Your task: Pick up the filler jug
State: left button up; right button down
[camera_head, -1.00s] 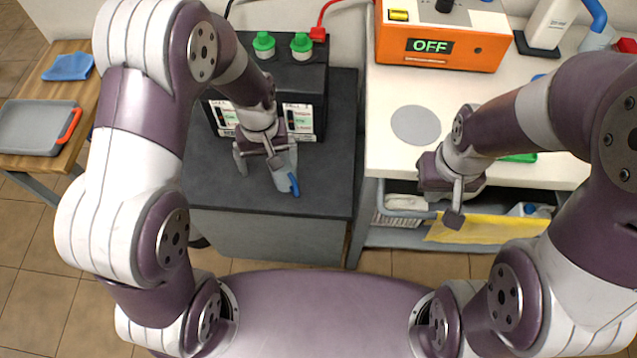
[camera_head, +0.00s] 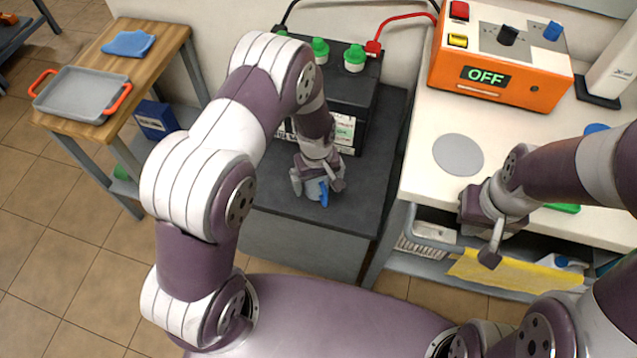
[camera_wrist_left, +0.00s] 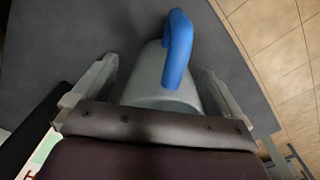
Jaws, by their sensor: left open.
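The filler jug (camera_head: 313,188) is a grey-white vessel with a blue handle, standing on the dark bench (camera_head: 275,205) in front of the black battery. My left gripper (camera_head: 318,187) is over it, with a finger on either side. In the left wrist view the jug (camera_wrist_left: 150,82) sits between the two spread fingers of the gripper (camera_wrist_left: 150,90), its blue handle pointing up in the picture. A gap shows on the left of the jug; contact on the right cannot be told. My right gripper (camera_head: 489,232) hangs by the front edge of the white counter, its fingers hard to make out.
The black battery (camera_head: 358,90) with green caps stands behind the jug. An orange charger (camera_head: 500,75) reading OFF sits on the white counter (camera_head: 425,125). A wooden table (camera_head: 165,60) at left holds a grey tray (camera_head: 80,92) and a blue cloth (camera_head: 128,43).

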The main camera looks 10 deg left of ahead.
pick_arm(q)
jog(key=shift+r, duration=0.1)
jog(key=c, duration=1.1)
